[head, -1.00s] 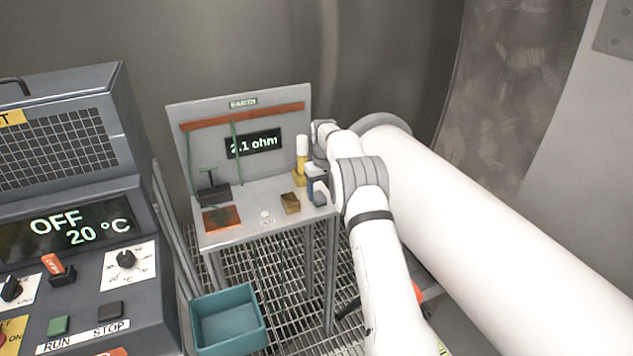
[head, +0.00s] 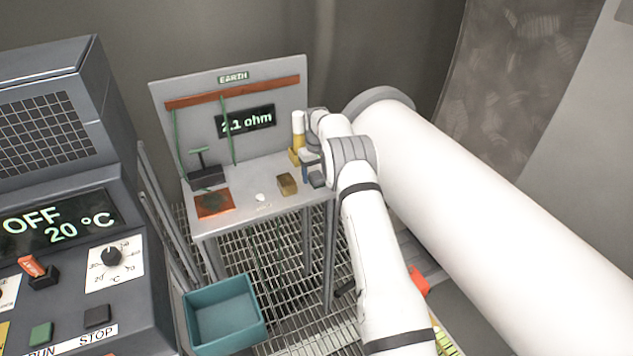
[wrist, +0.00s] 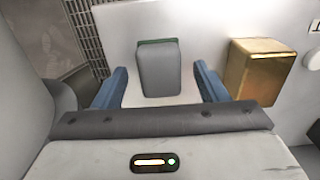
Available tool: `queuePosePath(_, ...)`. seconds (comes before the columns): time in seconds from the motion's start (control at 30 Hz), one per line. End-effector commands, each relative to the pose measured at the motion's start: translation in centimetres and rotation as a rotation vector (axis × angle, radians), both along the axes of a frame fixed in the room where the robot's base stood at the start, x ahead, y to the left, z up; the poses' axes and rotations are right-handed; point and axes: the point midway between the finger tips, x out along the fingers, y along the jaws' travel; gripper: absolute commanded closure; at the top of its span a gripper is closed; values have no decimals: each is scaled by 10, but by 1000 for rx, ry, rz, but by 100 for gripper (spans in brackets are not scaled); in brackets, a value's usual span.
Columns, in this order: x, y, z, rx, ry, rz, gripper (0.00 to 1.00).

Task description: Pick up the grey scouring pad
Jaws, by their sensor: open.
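The grey scouring pad (head: 317,180), a small dark grey block with a dark green strip along its far edge, is near the right end of the bench top. In the wrist view the pad (wrist: 159,72) sits between the two blue fingers of my gripper (wrist: 160,90). The fingers are spread, with a gap on each side of the pad, so the gripper is open and holds nothing. In the head view my gripper (head: 311,165) is beside the pad and partly hidden by my wrist.
A brass block (head: 287,184) is close by on the left; it shows on the right in the wrist view (wrist: 262,68). A yellow and white bottle (head: 298,140) stands behind. A large white pipe (head: 480,190) runs along the right. A teal bin (head: 224,318) is below the bench.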

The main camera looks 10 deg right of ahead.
Motion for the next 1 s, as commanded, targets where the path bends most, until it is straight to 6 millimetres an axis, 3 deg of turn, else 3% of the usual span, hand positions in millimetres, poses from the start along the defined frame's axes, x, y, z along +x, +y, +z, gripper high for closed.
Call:
queuePosePath(0.1, 0, 0, -11, 0, -1, 0, 34)
queuePosePath(0.3, 0, 0, -11, 0, -1, 1, 34)
queuePosePath(0.87, 0, 1, -11, 0, 0, 1, 80)
queuePosePath(1.0, 0, 1, -10, 0, 0, 2, 82)
